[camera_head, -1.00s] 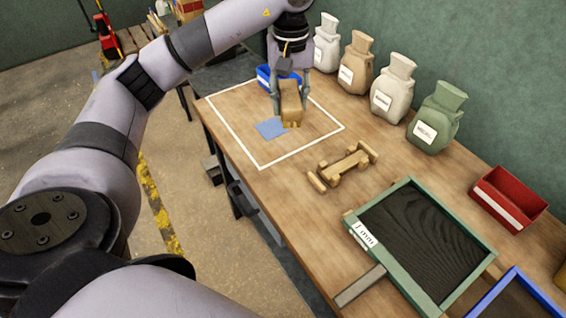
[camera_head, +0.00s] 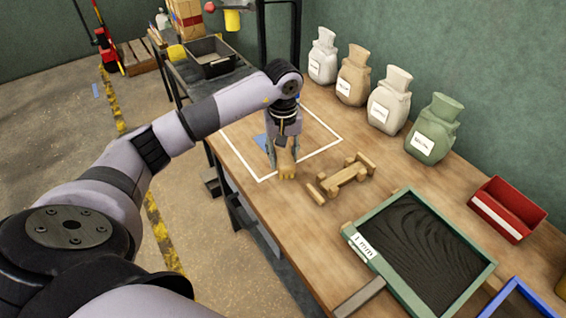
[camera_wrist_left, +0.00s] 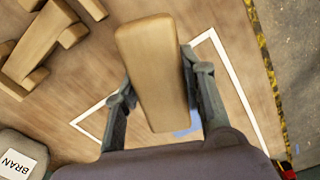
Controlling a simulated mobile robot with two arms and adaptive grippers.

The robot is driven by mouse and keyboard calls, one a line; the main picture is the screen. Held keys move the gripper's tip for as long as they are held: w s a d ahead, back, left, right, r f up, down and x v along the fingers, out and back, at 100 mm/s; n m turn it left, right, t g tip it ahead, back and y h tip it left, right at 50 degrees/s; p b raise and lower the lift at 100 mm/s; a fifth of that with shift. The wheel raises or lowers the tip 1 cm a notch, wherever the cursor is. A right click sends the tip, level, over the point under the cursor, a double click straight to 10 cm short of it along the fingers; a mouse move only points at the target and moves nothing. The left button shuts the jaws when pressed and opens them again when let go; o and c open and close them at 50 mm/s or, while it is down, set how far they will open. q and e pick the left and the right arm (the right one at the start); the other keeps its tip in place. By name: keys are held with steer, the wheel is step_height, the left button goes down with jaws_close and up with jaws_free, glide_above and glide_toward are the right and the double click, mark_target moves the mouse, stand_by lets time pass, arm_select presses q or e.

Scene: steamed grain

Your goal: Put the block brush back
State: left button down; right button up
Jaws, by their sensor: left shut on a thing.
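The block brush (camera_head: 287,167) is a pale wooden block with a tan lower end. My left gripper (camera_head: 284,155) is shut on it, with one finger on each long side. In the left wrist view the brush (camera_wrist_left: 152,70) fills the middle, between the two fingers. It appears held above the table, near the front corner of the white outline; the exact height is hard to tell. A low wooden rack (camera_head: 345,175) with crossbars stands on the table just right of the brush, apart from it. My right gripper is not in view.
A white taped square (camera_head: 318,119) with a blue patch (camera_head: 261,141) lies on the wooden table (camera_head: 300,215). Several labelled sacks (camera_head: 389,101) line the wall. A green-framed sieve (camera_head: 478,281) and a red bin (camera_head: 509,208) stand at right.

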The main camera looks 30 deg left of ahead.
arm_select(q)
step_height(320, 180, down, 4)
steer(key=shift+r, duration=0.2)
steer(key=shift+f, duration=0.1)
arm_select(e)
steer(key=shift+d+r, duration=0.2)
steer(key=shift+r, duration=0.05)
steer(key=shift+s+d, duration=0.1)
arm_select(q)
steer(key=shift+f, duration=0.1)
steer(key=c, duration=1)
jaws_free()
steer(key=shift+c, duration=0.2)
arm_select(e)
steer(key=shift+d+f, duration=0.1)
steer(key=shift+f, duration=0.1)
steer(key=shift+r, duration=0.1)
